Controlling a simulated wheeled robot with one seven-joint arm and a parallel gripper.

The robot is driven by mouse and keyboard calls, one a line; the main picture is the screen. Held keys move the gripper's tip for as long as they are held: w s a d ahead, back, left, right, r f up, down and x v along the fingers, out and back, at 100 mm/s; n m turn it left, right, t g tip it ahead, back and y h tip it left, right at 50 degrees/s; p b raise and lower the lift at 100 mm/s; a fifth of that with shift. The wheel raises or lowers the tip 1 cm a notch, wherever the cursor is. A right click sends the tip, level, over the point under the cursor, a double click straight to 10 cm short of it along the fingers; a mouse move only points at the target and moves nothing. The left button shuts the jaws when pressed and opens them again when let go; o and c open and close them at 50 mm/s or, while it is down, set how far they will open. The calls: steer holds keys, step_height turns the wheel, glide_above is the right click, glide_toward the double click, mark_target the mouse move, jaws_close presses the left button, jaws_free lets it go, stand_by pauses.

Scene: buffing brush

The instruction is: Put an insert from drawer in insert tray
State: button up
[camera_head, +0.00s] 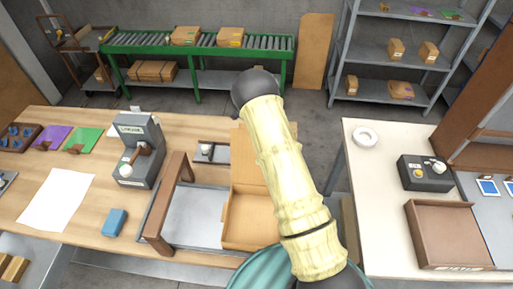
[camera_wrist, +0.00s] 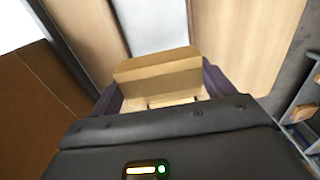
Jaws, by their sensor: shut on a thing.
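In the wrist view my gripper (camera_wrist: 160,90) has its dark purple fingers closed on either side of a tan insert (camera_wrist: 157,68). The insert looks like a small folded cardboard piece with a step in it. In the head view my gripper and the held insert cannot be seen; my arm crosses the middle. An open drawer (camera_head: 45,262) shows at the lower left with tan inserts (camera_head: 14,268) in it. A brown tray (camera_head: 448,236) with a label on its front, perhaps the insert tray, stands on the right table. I see no insert inside it.
The left wooden table (camera_head: 95,200) holds a grey machine (camera_head: 140,150), an open cardboard box (camera_head: 250,215), a blue block (camera_head: 115,222) and white paper (camera_head: 57,200). The right table (camera_head: 375,230) holds a tape roll (camera_head: 365,136) and a black control box (camera_head: 425,173). Its front left is clear.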

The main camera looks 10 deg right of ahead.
steer(key=shift+f, duration=0.1)
step_height(320, 180, down, 4)
steer(key=shift+r+p, duration=0.25)
steer(key=shift+p, duration=0.3)
steer(key=shift+f+b, duration=0.35)
steer(key=shift+f, duration=0.05)
steer(key=shift+f, duration=0.25)
steer(key=o, duration=0.9)
steer(key=shift+s, duration=0.1)
